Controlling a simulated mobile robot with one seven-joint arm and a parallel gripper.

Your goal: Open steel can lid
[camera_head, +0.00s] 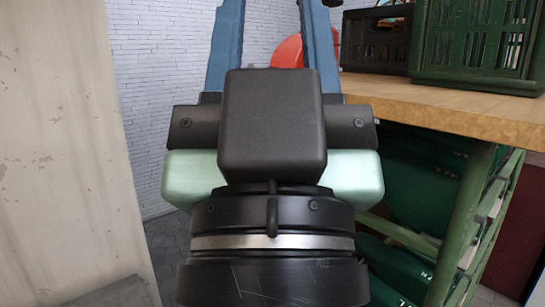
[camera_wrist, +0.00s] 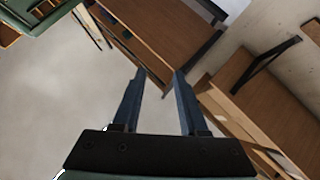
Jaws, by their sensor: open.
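My gripper (camera_wrist: 160,73) is open and empty, with its two blue fingers apart. In the head view its fingers (camera_head: 275,8) reach up to the top edge, and my wrist and gripper body fill the middle. I cannot make out a steel can or its lid in either view. A rounded orange-red thing (camera_head: 288,53) shows partly behind the fingers in the head view. Most of it is hidden, so I cannot tell what it is.
A wooden-topped table (camera_head: 440,100) with a green frame stands at right, bearing a black crate (camera_head: 376,42) and a green crate (camera_head: 480,50). A pale worn panel (camera_head: 65,150) is close at left. The wrist view shows wooden furniture (camera_wrist: 160,40) and grey floor (camera_wrist: 60,95).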

